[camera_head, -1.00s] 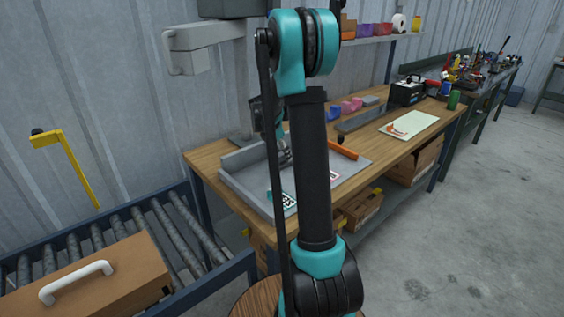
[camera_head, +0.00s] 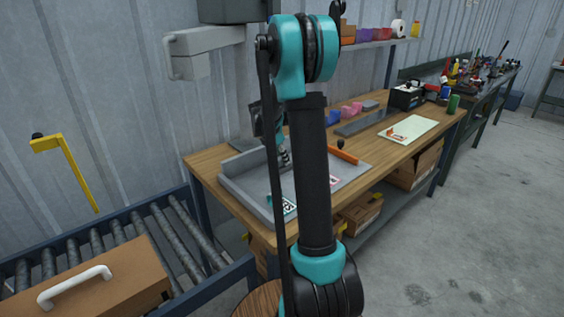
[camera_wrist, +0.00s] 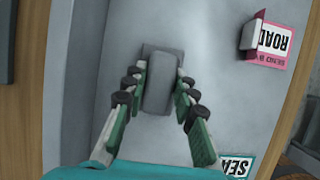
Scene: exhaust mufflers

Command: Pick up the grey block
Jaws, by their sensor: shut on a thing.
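The grey block (camera_wrist: 159,83) shows in the wrist view between the two fingers of my gripper (camera_wrist: 159,88). It is a rounded grey oblong, with a darker grey patch at its far end that may be its shadow or part of it. The fingers are closed against its two long sides. I cannot tell if the block touches the tray floor. In the head view my gripper (camera_head: 284,158) is low over the grey tray (camera_head: 240,188), partly hidden behind my arm, and the block cannot be made out there.
In the wrist view a pink-edged "ROAD" label (camera_wrist: 271,42) lies at the upper right and a "SEA" label (camera_wrist: 236,166) at the lower right. In the head view an orange-handled tool (camera_head: 343,154) lies near the tray's right side. A roller conveyor (camera_head: 150,235) with a brown case (camera_head: 95,285) stands at left.

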